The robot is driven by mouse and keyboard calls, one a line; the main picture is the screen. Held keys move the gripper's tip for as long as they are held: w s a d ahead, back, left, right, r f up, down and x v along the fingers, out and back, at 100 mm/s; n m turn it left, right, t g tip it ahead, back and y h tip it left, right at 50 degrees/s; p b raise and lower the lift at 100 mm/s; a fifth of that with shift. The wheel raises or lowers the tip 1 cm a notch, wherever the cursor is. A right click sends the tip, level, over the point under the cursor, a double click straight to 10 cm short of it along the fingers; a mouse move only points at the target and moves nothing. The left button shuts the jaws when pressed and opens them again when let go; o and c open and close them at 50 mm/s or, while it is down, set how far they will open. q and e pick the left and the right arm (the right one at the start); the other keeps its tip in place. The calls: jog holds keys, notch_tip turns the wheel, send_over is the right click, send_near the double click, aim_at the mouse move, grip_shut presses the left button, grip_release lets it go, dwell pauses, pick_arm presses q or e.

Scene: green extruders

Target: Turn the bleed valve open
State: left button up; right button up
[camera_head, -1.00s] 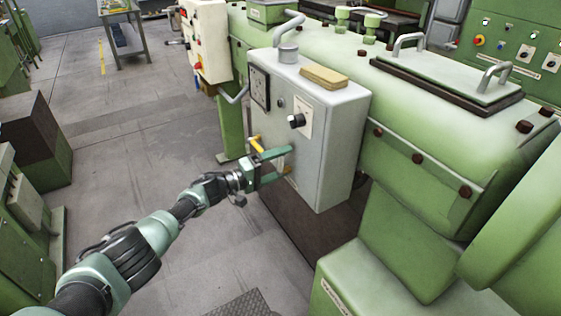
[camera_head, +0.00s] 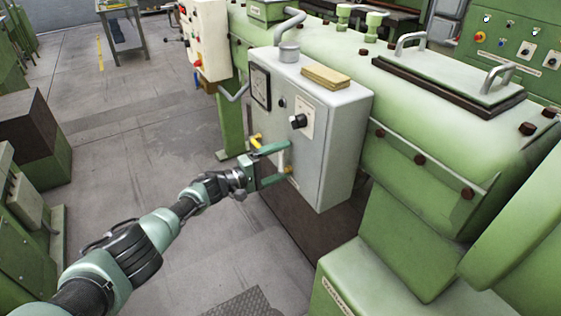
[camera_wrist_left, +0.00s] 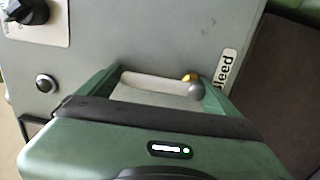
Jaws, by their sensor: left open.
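The bleed valve (camera_wrist_left: 160,84) shows in the left wrist view as a pale, bar-like handle with a round silver end and a brass part, beside a label (camera_wrist_left: 225,70) reading "leed". In the head view its pale handle (camera_head: 281,160) stands near-upright on the front of the grey box (camera_head: 340,140). My left gripper (camera_head: 288,158) is open at the box front. Its green fingers lie on either side of the handle, one near each end. I cannot tell whether either finger touches it. My right gripper is not in view.
The box carries a gauge (camera_head: 260,87), a black knob (camera_head: 298,121) and, on top, a tan block (camera_head: 326,77). Another yellow part (camera_head: 257,140) is close to the upper finger. The green machine (camera_head: 440,140) fills the right. Open floor (camera_head: 150,125) lies left.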

pick_arm(q)
jog(key=p+v, duration=0.1)
jog(key=v, duration=0.6)
jog(key=shift+s+a, duration=0.25)
jog(key=shift+a, duration=0.05)
jog(key=shift+f, duration=0.1)
dwell(0.3)
